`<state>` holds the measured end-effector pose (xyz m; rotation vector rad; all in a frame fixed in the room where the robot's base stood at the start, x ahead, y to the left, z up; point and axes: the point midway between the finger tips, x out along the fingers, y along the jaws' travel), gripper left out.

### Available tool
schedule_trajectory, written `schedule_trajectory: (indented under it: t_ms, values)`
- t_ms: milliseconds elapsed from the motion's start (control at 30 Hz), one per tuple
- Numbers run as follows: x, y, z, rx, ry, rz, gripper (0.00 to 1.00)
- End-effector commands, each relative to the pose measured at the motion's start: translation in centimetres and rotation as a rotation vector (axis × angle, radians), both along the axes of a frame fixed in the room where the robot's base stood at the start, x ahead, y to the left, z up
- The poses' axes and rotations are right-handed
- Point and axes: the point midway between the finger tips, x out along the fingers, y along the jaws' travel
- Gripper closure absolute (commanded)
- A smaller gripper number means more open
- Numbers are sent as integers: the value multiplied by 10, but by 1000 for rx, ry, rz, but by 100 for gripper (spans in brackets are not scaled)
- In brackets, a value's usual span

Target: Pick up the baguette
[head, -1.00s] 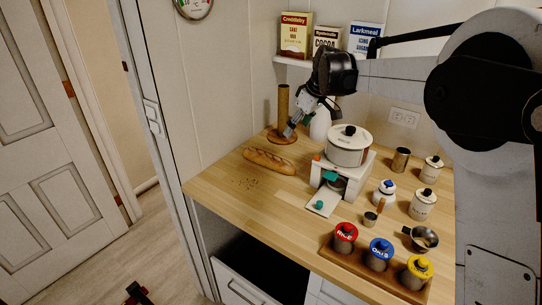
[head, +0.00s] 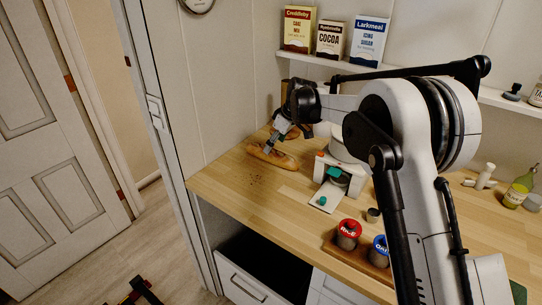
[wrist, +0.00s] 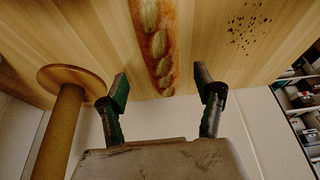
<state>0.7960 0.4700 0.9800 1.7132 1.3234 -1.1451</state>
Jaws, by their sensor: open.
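The baguette (head: 273,156) is a golden-brown scored loaf lying on the wooden counter near its left end. My gripper (head: 269,147) is over the loaf in the head view and hides a little of it. In the wrist view the baguette (wrist: 156,45) runs from the top edge down toward the space between my two spread fingers (wrist: 164,90). The gripper is open, with nothing between its fingers. From these views I cannot tell how high the fingertips are above the loaf or whether they touch it.
A wooden upright holder on a round base (wrist: 72,82) stands beside my gripper in the wrist view. Crumbs (wrist: 248,28) lie on otherwise bare counter.

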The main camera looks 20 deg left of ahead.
Motion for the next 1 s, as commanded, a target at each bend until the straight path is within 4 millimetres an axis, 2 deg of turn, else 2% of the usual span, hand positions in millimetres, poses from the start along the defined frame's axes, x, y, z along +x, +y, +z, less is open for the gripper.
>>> schedule_trajectory:
  t_ms: [233,500,767,1000]
  values:
    - [-1,4,-12,0,0,0,35]
    - [-1,15,-47,0,0,1,35]
    - [0,17,-52,0,0,0,35]
    - [0,17,-52,0,0,0,64]
